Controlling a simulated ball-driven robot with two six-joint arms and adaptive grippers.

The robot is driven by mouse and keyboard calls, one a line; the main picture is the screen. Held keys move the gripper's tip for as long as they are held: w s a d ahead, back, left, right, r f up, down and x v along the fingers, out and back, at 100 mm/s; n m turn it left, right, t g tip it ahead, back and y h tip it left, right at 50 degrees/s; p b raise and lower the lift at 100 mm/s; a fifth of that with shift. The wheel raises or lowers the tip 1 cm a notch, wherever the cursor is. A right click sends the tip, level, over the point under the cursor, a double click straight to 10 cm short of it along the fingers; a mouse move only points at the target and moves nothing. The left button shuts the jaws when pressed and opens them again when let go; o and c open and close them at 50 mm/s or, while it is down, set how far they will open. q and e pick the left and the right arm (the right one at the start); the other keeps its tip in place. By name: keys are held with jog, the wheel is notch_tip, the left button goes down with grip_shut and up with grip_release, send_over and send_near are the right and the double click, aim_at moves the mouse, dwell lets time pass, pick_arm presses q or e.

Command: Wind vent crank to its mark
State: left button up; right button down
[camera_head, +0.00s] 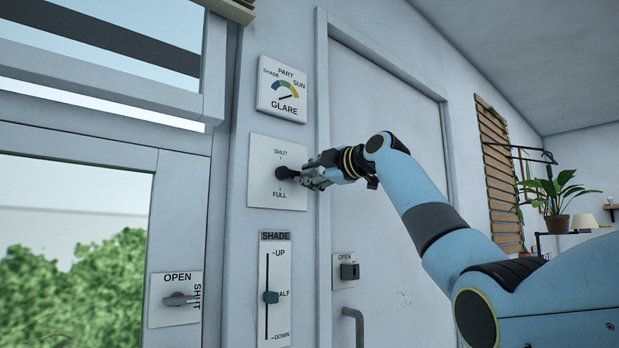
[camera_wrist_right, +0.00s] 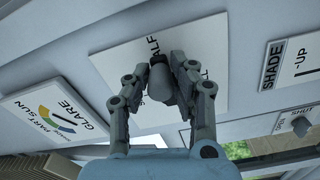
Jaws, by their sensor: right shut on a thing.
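The vent crank (camera_head: 284,172) is a dark knob on a white plate (camera_head: 262,196) marked SHUT at the top and FULL at the bottom. My right gripper (camera_head: 306,178) comes in from the right and is shut on the crank. In the right wrist view the crank's grey end (camera_wrist_right: 161,84) sits between the two fingers of my right gripper (camera_wrist_right: 167,68). A label that looks like HALF shows just beyond the fingertips there. The fingers partly hide the crank and the plate's right side, so its exact pointing is hard to tell. My left gripper is not in view.
A glare gauge (camera_head: 282,90) hangs above the plate. A SHADE slider (camera_head: 271,297) sits below it. A window latch (camera_head: 180,299) is at lower left. A door with a dark latch (camera_head: 349,271) and a handle (camera_head: 354,322) stands behind my right arm. A potted plant (camera_head: 556,224) is far right.

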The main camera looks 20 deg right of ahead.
dwell(0.4)
jog(key=c, duration=1.1)
grip_release()
jog(key=shift+c, duration=0.2)
jog(key=shift+s, duration=0.1)
jog(key=v, duration=1.1)
jog(key=shift+s+d, duration=0.15)
jog(key=shift+s, duration=0.25)
